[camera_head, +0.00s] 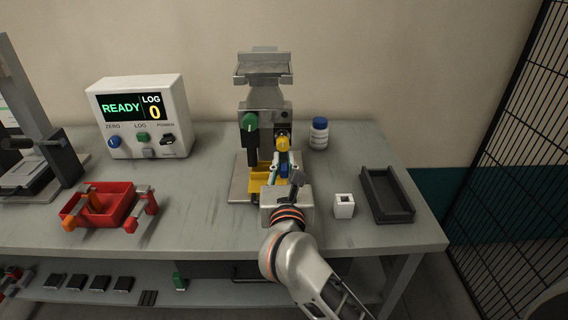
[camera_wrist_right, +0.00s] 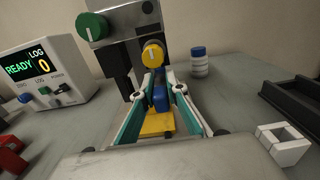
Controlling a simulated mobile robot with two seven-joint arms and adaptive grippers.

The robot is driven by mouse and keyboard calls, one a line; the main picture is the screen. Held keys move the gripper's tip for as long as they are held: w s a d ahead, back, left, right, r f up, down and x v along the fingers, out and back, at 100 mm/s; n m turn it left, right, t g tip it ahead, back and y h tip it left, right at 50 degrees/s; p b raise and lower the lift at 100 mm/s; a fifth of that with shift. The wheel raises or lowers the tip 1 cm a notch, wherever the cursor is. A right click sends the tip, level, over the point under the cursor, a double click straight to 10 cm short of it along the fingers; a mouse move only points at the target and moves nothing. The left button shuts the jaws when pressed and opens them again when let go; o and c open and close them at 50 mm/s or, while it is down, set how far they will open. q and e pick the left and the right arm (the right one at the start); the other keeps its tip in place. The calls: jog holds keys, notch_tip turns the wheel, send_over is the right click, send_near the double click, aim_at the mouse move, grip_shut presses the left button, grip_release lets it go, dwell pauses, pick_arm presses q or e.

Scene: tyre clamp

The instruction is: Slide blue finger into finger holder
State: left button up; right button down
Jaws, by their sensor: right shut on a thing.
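The blue finger (camera_wrist_right: 160,97) is between the fingers of my right gripper (camera_wrist_right: 160,90), which is shut on it. In the head view the blue finger (camera_head: 284,170) shows as a small patch between the fingertips of my right gripper (camera_head: 284,166). It is in front of the grey machine, just below a yellow knob (camera_wrist_right: 153,54) and above a yellow part (camera_wrist_right: 157,124). Whether it touches the machine is hard to tell. No part is clearly recognisable as the finger holder. My left gripper is not in view.
The grey clamp machine (camera_head: 264,120) has a green knob. A white hollow block (camera_head: 344,206) and black tray (camera_head: 386,194) lie right, a blue-capped bottle (camera_head: 319,133) behind. A white READY display box (camera_head: 139,116) and red tray (camera_head: 103,205) stand left. Bare bench lies between.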

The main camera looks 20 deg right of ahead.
jog(key=shift+w+d, duration=0.15)
jog(key=shift+w, duration=0.25)
dwell(0.5)
jog(key=c, duration=1.9)
grip_release()
